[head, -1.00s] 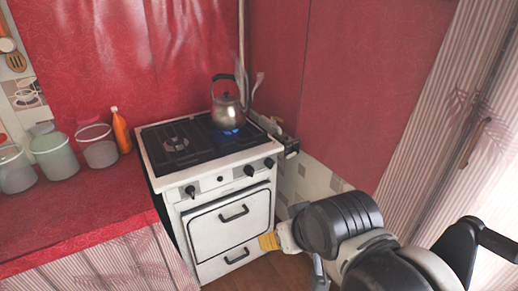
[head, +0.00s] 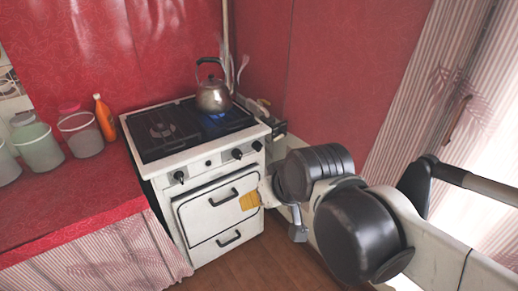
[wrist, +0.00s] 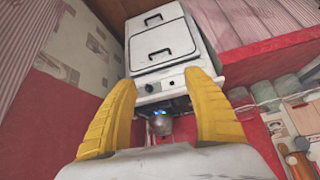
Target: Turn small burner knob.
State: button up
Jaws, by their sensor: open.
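A white stove (head: 185,168) has black knobs along its front panel: one at the left (head: 179,177), a small one in the middle (head: 209,163), and two at the right, one (head: 237,154) beside the other (head: 257,146). I cannot tell which is the small burner's knob. My gripper (head: 250,200), with yellow fingers, is in front of the oven door's right side, below the right knobs and apart from them. In the wrist view the open, empty fingers (wrist: 160,79) frame the panel upside down, with a dark knob (wrist: 149,88) between them.
A metal kettle (head: 214,95) stands on the right rear burner over a blue flame (head: 214,118). The left burner (head: 161,130) is bare. A red counter (head: 70,195) with plastic containers and an orange bottle (head: 104,117) adjoins at left. A wall is close at right.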

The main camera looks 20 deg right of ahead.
aim_at(260, 147)
jog(key=w+d+f+n+t+y, duration=0.1)
jog(key=w+d, duration=0.2)
jog(key=w, duration=0.9)
jog(key=w+d+t+y, duration=0.1)
jog(key=w+d, duration=0.2)
jog(key=w, duration=1)
jog(key=w+d+f+n+t+p, duration=0.1)
jog(key=w+d+f+t, duration=0.1)
jog(key=w+d+f, duration=0.65)
jog(key=w+d+f+t, duration=0.2)
jog(key=w+d+f, duration=0.35)
jog(key=f, duration=0.55)
jog(key=b+x, duration=0.3)
jog(key=x, duration=0.6)
jog(key=shift+d+f, duration=0.1)
jog(key=shift+d, duration=0.1)
jog(key=shift+w+a+f, duration=0.1)
jog(key=shift+w, duration=0.45)
jog(key=c, duration=1.2)
